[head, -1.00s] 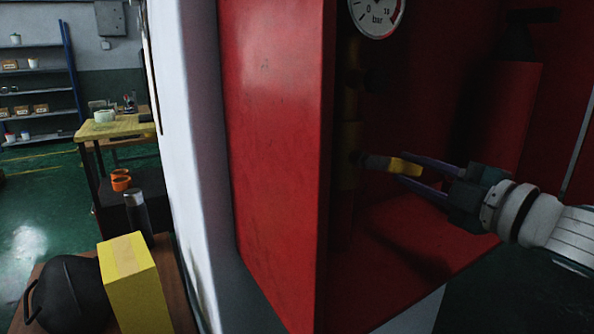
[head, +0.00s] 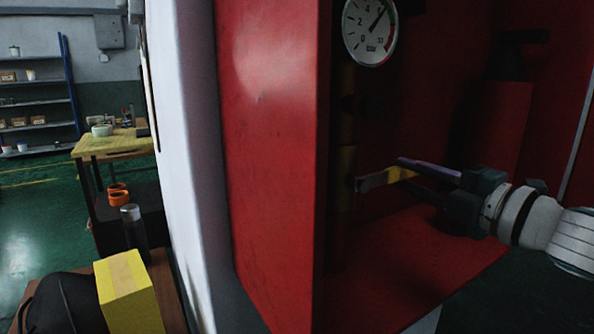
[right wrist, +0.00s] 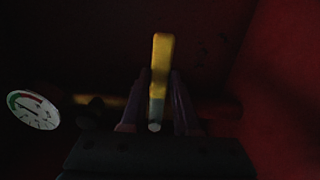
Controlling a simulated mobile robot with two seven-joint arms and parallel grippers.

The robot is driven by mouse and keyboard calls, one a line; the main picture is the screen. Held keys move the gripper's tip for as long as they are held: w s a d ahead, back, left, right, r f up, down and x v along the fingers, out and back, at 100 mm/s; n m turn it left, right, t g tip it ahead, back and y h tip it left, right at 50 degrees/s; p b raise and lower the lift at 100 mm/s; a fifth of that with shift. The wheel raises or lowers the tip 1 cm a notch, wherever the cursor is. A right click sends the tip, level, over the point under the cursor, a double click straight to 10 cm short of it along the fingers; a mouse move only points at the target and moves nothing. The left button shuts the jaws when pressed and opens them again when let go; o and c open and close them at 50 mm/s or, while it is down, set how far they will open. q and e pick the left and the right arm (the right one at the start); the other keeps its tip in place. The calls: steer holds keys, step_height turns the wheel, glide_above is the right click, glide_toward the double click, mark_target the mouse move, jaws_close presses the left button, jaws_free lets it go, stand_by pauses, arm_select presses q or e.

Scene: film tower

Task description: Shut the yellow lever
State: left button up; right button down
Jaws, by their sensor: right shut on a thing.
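The yellow lever (head: 375,181) sticks out to the right from a vertical pipe (head: 345,185) inside the red cabinet. It slants slightly up towards its outer end. My right gripper (head: 404,168) comes in from the right and is shut on the lever's outer part. In the right wrist view the lever (right wrist: 161,60) stands between the two purple fingers of the right gripper (right wrist: 156,105); that view is dark. My left gripper is not in view.
A pressure gauge (head: 369,30) sits above the lever. The cabinet's red side wall (head: 272,160) stands close on the left. A dark red cylinder (head: 497,135) stands behind my right gripper. A yellow box (head: 128,290) is outside at the lower left.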

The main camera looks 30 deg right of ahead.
steer(key=shift+r, duration=0.2)
steer(key=c, duration=0.6)
jaws_free()
steer(key=shift+f, duration=0.1)
steer(key=shift+c, duration=0.2)
steer(key=s, duration=1)
steer(key=shift+d, duration=0.4)
steer(key=shift+w, duration=0.1)
